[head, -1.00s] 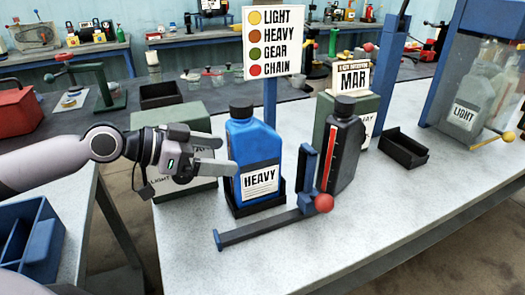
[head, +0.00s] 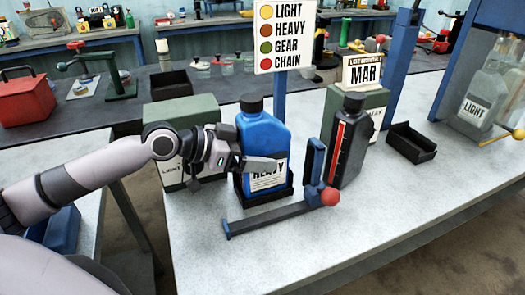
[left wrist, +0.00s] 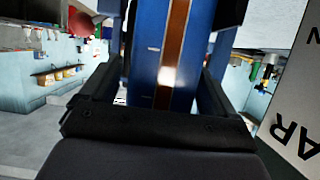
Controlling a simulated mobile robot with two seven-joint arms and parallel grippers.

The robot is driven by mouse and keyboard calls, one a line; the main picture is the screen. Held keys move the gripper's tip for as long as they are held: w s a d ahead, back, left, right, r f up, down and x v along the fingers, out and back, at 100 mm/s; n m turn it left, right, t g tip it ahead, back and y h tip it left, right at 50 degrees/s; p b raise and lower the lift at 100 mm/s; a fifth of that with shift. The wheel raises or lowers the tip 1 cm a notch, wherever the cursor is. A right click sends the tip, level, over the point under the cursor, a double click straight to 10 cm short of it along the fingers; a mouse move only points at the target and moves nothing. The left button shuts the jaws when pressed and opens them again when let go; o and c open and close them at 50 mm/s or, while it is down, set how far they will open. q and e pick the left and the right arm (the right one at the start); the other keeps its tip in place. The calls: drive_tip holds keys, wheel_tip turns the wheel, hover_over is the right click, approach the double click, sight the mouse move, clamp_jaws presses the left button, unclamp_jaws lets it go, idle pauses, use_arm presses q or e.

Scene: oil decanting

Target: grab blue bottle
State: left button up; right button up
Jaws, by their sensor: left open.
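The blue bottle (head: 263,140) with a black cap and a "HEAVY" label stands upright in a black tray (head: 265,199) on the table. My left gripper (head: 262,163) reaches it from the left in the head view. One finger lies across the front of the bottle, over its label; the other finger is hidden. In the left wrist view the open fingers (left wrist: 155,100) stand on either side of the bottle's blue side (left wrist: 140,50), which has a brown strip. I cannot tell whether either finger touches it. My right gripper is out of view.
A blue bar fixture with a red ball (head: 330,196) stands close in front and right. A dark bottle with a red strip (head: 349,140) is right of it. A black bin (head: 411,143) lies farther right.

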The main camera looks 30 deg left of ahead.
use_arm(q)
drive_tip(key=shift+w, duration=0.1)
clamp_jaws()
drive_tip(key=shift+r, duration=0.15)
drive_tip(key=shift+r, duration=0.1)
